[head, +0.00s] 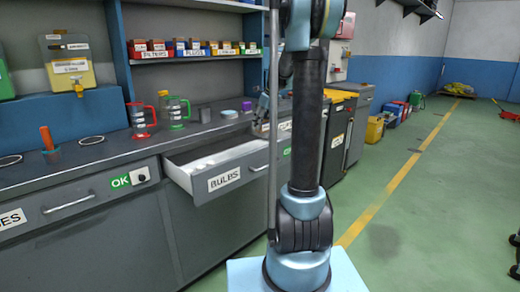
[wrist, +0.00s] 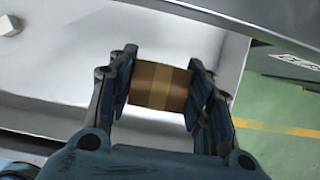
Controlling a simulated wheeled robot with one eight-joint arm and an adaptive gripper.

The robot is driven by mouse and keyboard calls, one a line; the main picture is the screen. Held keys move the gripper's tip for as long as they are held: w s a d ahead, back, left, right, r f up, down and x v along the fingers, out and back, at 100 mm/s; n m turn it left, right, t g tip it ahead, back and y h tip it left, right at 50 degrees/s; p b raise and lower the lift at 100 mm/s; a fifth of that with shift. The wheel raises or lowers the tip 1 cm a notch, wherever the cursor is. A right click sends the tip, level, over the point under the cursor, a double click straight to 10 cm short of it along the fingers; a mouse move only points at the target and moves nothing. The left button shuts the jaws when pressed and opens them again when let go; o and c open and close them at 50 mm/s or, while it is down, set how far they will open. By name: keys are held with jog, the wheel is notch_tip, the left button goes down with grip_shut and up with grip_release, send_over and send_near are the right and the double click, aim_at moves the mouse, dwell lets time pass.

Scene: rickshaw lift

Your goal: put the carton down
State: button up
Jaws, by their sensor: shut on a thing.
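A small brown carton (wrist: 160,86) with a lighter tape band is held between both fingers of my gripper (wrist: 162,78) in the wrist view. My gripper is shut on its two sides. Behind the carton in that view is the pale inside of an open drawer (wrist: 62,62). The gap between carton and drawer floor is hard to tell. In the head view the drawer labelled BULBS (head: 252,176) is pulled out from the workbench. My arm covers part of the view there, and I cannot make out the carton.
Small white pieces (head: 203,164) lie in the drawer; one white block (wrist: 10,25) shows in the wrist view. Open green floor (head: 430,200) lies to the right.

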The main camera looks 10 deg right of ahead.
aim_at(261, 131)
jog(key=f, duration=0.5)
jog(key=shift+w+a, duration=0.2)
jog(key=shift+s+f, duration=0.1)
jog(key=shift+f, duration=2.45)
jog(key=o, duration=1.1)
jog(key=shift+o, duration=0.2)
